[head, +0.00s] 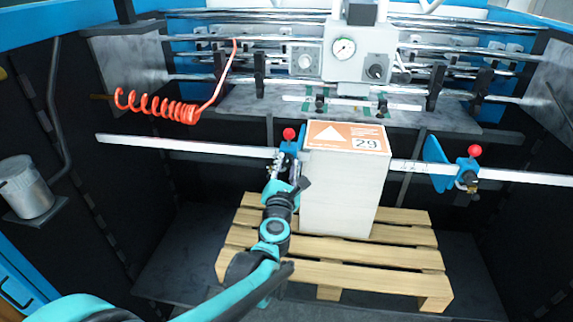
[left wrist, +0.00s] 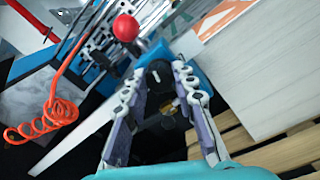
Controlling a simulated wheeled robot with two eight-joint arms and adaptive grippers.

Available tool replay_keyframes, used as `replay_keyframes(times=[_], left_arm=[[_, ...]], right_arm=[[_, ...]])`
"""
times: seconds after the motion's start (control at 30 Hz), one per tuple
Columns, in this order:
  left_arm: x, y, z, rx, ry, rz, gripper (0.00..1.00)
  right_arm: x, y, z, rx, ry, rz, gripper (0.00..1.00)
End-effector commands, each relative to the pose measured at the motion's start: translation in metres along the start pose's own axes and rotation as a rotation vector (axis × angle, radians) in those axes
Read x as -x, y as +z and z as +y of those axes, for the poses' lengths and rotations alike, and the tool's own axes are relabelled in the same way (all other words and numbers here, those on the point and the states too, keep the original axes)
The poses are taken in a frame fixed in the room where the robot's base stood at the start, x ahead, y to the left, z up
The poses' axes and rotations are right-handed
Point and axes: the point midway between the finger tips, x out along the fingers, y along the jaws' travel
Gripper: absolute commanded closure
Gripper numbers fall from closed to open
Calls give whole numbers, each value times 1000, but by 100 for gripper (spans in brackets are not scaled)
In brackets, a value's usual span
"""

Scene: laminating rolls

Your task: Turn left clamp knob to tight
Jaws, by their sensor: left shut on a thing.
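The left clamp (head: 291,147) is a blue block with a red ball on top, on the steel rail left of the paper stack. Its small dark knob (left wrist: 157,76) sits between my left fingertips in the left wrist view, and the red ball (left wrist: 126,28) stands above it. My left gripper (head: 286,168) reaches up to the clamp from below and is shut on the knob. In the head view the gripper and clamp hide the knob. The knob's turn angle cannot be told. My right gripper is not in view.
A tall white paper stack (head: 340,195) with an orange label marked 29 stands on a wooden pallet (head: 330,272), close right of my left gripper. A second clamp (head: 467,172) with a red ball sits right on the rail (head: 185,146). A coiled red hose (head: 160,108) hangs upper left.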

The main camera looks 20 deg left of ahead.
Motion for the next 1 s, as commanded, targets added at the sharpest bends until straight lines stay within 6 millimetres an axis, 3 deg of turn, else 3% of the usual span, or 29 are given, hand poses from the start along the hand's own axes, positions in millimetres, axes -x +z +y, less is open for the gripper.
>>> replay_keyframes(times=[1.0], left_arm=[[0, -3, -1, -947, 9, -56, 100]], right_arm=[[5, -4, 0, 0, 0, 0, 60]])
